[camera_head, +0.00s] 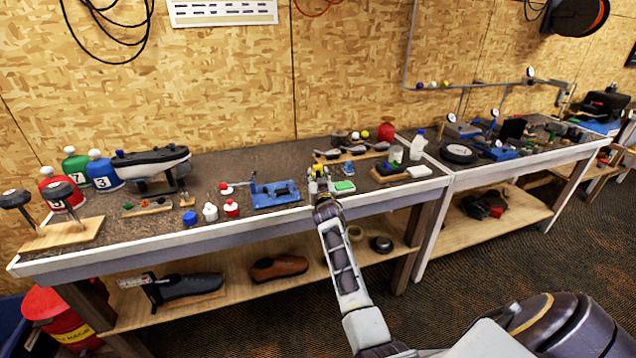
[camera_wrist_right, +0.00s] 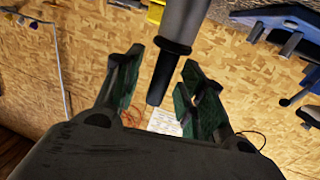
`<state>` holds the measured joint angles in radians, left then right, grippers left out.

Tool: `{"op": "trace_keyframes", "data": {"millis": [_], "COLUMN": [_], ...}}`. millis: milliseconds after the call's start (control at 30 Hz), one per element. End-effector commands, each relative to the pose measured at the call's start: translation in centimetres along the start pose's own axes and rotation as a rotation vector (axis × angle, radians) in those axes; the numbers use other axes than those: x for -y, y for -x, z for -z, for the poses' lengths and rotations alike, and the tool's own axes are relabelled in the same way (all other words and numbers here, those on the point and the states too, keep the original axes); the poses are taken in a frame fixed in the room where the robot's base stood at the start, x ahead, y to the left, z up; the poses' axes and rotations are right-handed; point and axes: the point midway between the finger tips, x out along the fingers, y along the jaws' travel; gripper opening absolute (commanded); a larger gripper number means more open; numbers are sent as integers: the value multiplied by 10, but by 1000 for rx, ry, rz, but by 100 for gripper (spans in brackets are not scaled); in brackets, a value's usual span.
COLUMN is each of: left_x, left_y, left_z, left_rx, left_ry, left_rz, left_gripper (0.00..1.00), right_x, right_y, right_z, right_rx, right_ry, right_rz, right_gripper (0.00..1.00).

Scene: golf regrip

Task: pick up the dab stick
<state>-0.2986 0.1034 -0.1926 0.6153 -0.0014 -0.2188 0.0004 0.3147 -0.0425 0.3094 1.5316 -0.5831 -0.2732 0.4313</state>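In the right wrist view a grey, round stick-like piece with a narrower dark end (camera_wrist_right: 176,45) reaches down from the top edge. I take it for the dab stick, but cannot be sure. My right gripper (camera_wrist_right: 158,88) is open, with one finger on each side of the dark end and gaps showing on both sides. In the head view my right gripper (camera_head: 319,182) is over the front edge of the near workbench (camera_head: 150,246), among small items. The stick cannot be made out clearly there. My left gripper is not in view.
A blue vise-like tool (camera_head: 276,194) lies just left of the gripper and a green-topped block (camera_head: 344,187) just right. A white bottle (camera_head: 418,146) stands further right. Shoes (camera_head: 278,267) sit on the lower shelf. A white-topped red bottle (camera_head: 231,208) stands left.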

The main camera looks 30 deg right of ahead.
Motion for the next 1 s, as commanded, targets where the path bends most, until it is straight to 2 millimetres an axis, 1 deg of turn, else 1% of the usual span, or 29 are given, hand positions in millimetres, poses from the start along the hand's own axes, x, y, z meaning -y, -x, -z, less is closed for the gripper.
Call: {"op": "trace_keyframes", "data": {"millis": [33,200,267,300,567,733,867,1000], "left_x": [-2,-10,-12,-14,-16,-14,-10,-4], "left_y": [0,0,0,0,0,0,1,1], "left_z": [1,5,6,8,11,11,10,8], "left_rx": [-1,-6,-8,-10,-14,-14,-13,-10], "left_ry": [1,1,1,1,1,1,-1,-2], "left_rz": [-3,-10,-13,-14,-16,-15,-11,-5], "left_gripper": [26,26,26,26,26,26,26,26], "right_x": [0,0,0,0,0,0,0,0], "right_y": [0,0,0,0,0,0,0,0], "right_z": [0,0,0,0,0,5,16,33], "right_rx": [0,0,0,0,0,-1,-3,-3], "right_ry": [0,0,0,0,0,1,1,1], "right_rz": [0,0,0,0,0,-1,0,-1], "right_gripper": [32,10,2,0,0,0,0,0]}}
